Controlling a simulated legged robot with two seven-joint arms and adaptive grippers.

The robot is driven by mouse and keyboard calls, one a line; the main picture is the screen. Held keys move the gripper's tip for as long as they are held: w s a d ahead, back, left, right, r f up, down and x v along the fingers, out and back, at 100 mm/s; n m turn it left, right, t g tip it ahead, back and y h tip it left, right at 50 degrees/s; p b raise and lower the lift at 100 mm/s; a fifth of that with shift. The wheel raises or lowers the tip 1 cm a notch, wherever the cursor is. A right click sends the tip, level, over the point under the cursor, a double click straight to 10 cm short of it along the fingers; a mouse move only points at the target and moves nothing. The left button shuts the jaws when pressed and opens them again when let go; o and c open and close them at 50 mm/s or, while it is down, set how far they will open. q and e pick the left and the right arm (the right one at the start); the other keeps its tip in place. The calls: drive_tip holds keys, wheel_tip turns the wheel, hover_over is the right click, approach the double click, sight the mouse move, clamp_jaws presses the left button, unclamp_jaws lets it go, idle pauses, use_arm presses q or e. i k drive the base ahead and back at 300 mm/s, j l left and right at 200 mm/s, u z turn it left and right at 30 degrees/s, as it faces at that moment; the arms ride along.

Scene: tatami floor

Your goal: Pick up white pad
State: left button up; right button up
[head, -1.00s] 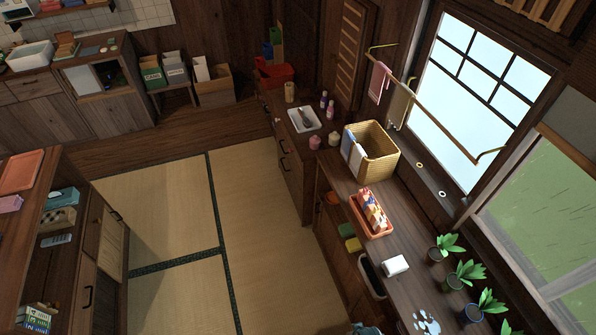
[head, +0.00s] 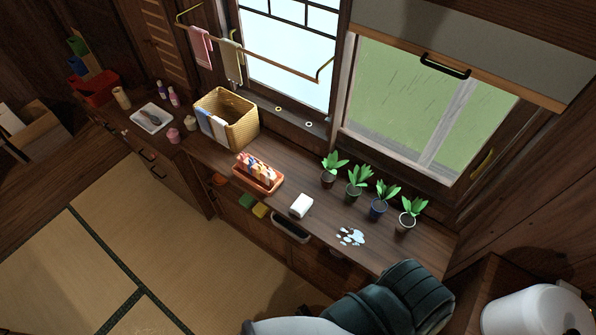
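A small white pad (head: 301,205) lies on the wooden counter (head: 320,228) under the window. It is between the orange tray of colourful items and a pale spill (head: 350,236). A dark, ribbed part of one of my arms shows at the bottom right, apart from the pad. Neither gripper's fingers can be made out in the head view.
An orange tray (head: 277,187) and a wicker basket (head: 245,131) stand left of the pad. Several potted plants (head: 357,182) line the window side. A dark bin (head: 291,229) and sponges (head: 259,210) sit below the counter's front edge. Tatami floor (head: 190,275) is clear at the left.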

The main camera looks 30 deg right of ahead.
sight(303, 204)
drive_tip(key=z, duration=1.1)
